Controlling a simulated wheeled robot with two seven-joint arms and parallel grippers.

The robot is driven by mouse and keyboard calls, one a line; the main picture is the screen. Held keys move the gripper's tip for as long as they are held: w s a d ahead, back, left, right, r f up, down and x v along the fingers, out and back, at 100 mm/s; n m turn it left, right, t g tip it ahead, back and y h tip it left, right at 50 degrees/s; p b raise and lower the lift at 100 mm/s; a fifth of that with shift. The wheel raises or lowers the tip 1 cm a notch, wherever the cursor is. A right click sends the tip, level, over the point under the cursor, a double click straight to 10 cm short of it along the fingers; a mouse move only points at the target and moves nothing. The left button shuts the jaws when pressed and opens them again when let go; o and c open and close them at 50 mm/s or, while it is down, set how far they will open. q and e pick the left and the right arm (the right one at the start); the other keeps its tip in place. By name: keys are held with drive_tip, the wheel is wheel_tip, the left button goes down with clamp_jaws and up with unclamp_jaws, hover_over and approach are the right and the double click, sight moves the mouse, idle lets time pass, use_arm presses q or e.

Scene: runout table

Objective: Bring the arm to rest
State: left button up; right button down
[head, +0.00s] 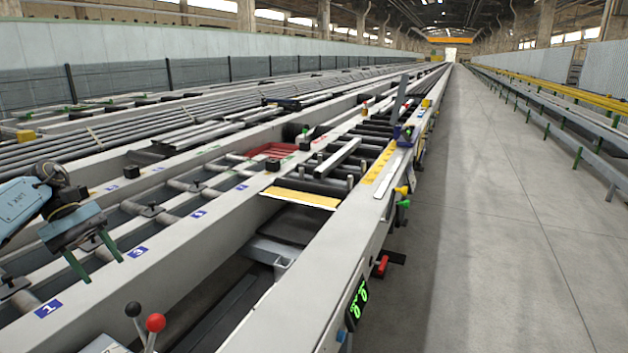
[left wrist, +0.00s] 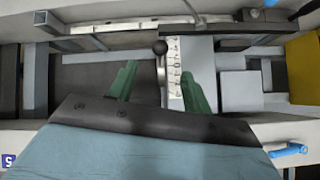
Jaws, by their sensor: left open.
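My left gripper (head: 93,257) comes in from the left in the head view, over the near part of the runout table (head: 215,232). Its two green fingers point down and stand apart, with nothing between them. In the left wrist view the open fingers (left wrist: 160,85) also show, with a black round knob (left wrist: 160,47) and a pale marked strip (left wrist: 174,70) beyond them. I cannot tell how far the fingers are from these. My right gripper is in neither view.
A red-knobbed lever (head: 155,322) and a black-knobbed lever (head: 133,310) rise at the bottom of the head view. A green-lit display (head: 357,303) is on the table's side. A yellow-edged plate (head: 301,198) crosses the table. The floor (head: 490,230) to the right is clear.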

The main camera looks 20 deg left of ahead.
sight(138, 316)
use_arm(q)
drive_tip(key=shift+f, duration=0.1)
drive_tip(key=b+x, duration=0.2)
drive_tip(key=x, duration=1.1)
drive_tip(key=shift+d, duration=0.25)
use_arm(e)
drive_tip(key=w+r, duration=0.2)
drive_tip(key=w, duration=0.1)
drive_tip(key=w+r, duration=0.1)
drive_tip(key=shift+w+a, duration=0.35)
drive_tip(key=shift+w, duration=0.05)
